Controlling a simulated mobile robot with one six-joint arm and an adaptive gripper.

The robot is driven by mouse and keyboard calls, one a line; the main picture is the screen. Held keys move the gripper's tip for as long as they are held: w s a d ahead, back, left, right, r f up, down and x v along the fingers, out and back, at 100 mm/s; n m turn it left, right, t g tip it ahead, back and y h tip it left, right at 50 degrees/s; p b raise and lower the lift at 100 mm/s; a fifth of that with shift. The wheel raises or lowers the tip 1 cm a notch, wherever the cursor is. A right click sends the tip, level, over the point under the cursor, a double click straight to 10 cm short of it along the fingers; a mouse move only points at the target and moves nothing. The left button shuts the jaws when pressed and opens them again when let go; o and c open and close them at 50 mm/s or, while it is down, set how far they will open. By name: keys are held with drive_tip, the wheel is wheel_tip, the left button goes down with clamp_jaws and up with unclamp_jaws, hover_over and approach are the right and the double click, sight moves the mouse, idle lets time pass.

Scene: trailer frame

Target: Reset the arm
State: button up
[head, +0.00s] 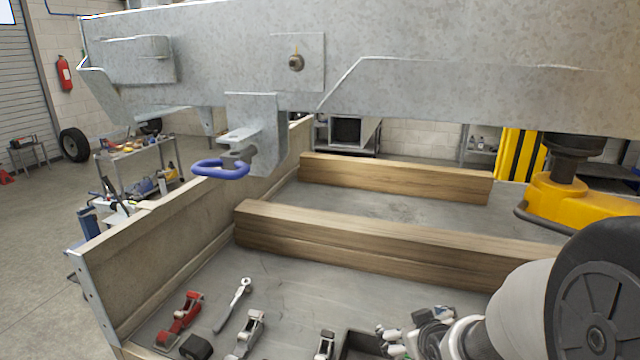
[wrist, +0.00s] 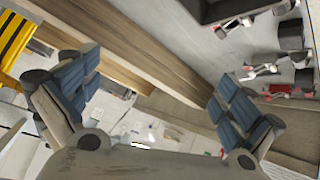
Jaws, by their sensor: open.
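My gripper (wrist: 152,108) is open in the wrist view, with its two blue-padded fingers wide apart at left and right. Nothing is held between them. Past the fingers show a wooden beam, the bed and blurred floor clutter. In the head view my arm comes in from the lower right, low over the trailer bed (head: 340,210). Its end lies near the bottom edge, where I cannot clearly make out the fingers.
Two wooden beams (head: 400,243) cross the bed. A red tool (head: 180,320), a wrench (head: 235,303) and a dark tray (head: 360,344) lie in front. A galvanized frame (head: 400,90) with a blue shackle (head: 222,170) hangs above. A yellow machine (head: 575,205) stands at right.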

drive_tip(key=s+a+r+m+g, duration=0.1)
drive_tip(key=s+r, duration=0.2)
drive_tip(key=s, duration=0.6)
drive_tip(key=s+a+r+m+g, duration=0.1)
drive_tip(key=s+r, duration=0.3)
drive_tip(key=s, duration=0.5)
drive_tip(key=s+a+r+m+g, duration=0.1)
drive_tip(key=s+a+r+g, duration=0.2)
drive_tip(key=s, duration=0.6)
drive_tip(key=shift+s+a+r, duration=0.15)
drive_tip(key=shift+s+r, duration=0.15)
drive_tip(key=shift+r, duration=0.1)
